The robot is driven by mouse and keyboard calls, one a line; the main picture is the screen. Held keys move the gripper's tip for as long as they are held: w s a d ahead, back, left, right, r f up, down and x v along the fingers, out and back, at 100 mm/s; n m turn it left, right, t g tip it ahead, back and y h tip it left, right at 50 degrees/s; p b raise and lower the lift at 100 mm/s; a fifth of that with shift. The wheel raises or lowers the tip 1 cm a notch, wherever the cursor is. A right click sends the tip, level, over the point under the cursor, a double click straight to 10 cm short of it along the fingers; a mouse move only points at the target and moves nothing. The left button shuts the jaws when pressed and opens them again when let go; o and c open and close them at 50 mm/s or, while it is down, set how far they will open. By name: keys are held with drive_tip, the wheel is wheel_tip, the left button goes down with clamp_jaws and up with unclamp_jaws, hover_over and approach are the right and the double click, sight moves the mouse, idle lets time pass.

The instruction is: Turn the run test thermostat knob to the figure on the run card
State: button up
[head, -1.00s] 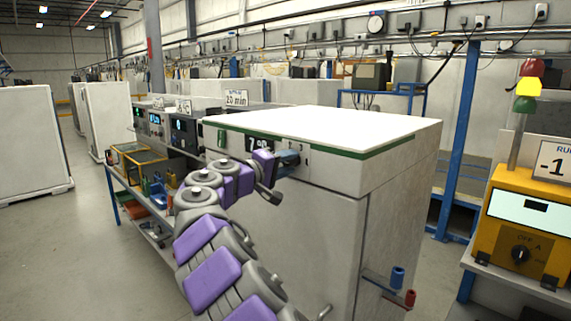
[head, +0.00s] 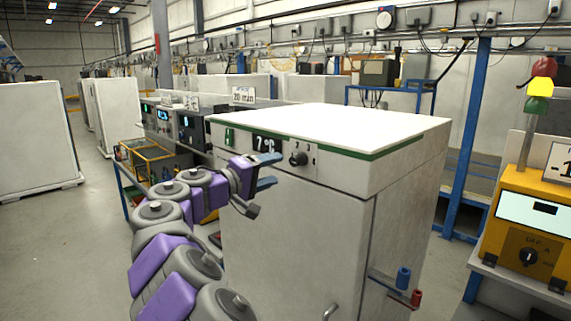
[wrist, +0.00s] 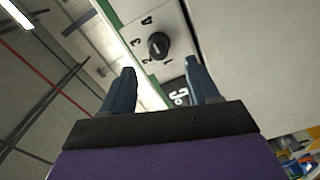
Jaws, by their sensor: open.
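The dark thermostat knob (head: 298,158) is on the front of the white, green-trimmed unit (head: 295,215), right of a display (head: 266,145) reading about 7 °C. In the wrist view the knob (wrist: 158,45) shows with figures around it; I cannot tell surely which one its mark points at. My gripper (head: 268,172) is open and empty, left of the knob and apart from it. Its two blue fingers also show in the wrist view (wrist: 160,78), with the knob beyond their tips. The card (head: 559,162) at the right edge is cut off; "-1" shows.
A yellow tester (head: 520,225) with its own dial and a signal lamp stack (head: 538,88) stands at right. Blue and red pipe ends (head: 404,280) stick out of the unit's side. A bench (head: 150,165) with instruments and bins is behind my arm.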

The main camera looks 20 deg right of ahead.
drive_tip(key=p+v, duration=0.1)
drive_tip(key=v, duration=0.7)
drive_tip(key=shift+a, duration=0.35)
drive_tip(key=shift+s, duration=0.15)
